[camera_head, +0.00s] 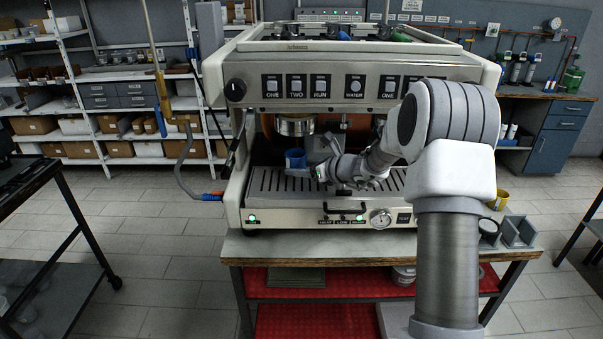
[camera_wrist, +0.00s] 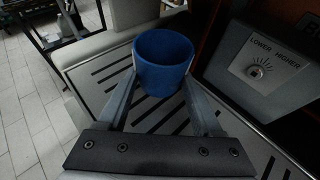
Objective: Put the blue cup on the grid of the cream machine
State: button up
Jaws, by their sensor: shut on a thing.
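The blue cup (camera_head: 295,157) is at the left part of the cream machine (camera_head: 250,72), below its round metal group head. The cup also shows upright, mouth up, in the wrist view (camera_wrist: 163,62). My gripper (camera_head: 303,168) reaches in from the right and is shut on the cup, one finger on each side of it in the wrist view. The slotted grid (camera_head: 268,182) lies under the cup. I cannot tell whether the cup's base touches the grid; the fingers partly hide its lower part.
The group head (camera_head: 296,125) hangs close above the cup. A grey box labelled "LOWER HIGHER" (camera_wrist: 258,66) stands beside the cup in the wrist view. A yellow cup (camera_head: 502,198) and a grey holder (camera_head: 516,231) are on the bench to the right. The grid's front left is bare.

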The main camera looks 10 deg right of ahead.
jog(key=shift+f, duration=0.9)
jog(key=shift+w+f, duration=0.15)
jog(key=shift+w, duration=0.1)
jog(key=shift+f, duration=0.1)
jog(key=shift+f, duration=0.15)
jog(key=o, duration=1.4)
jog(key=shift+c, duration=0.2)
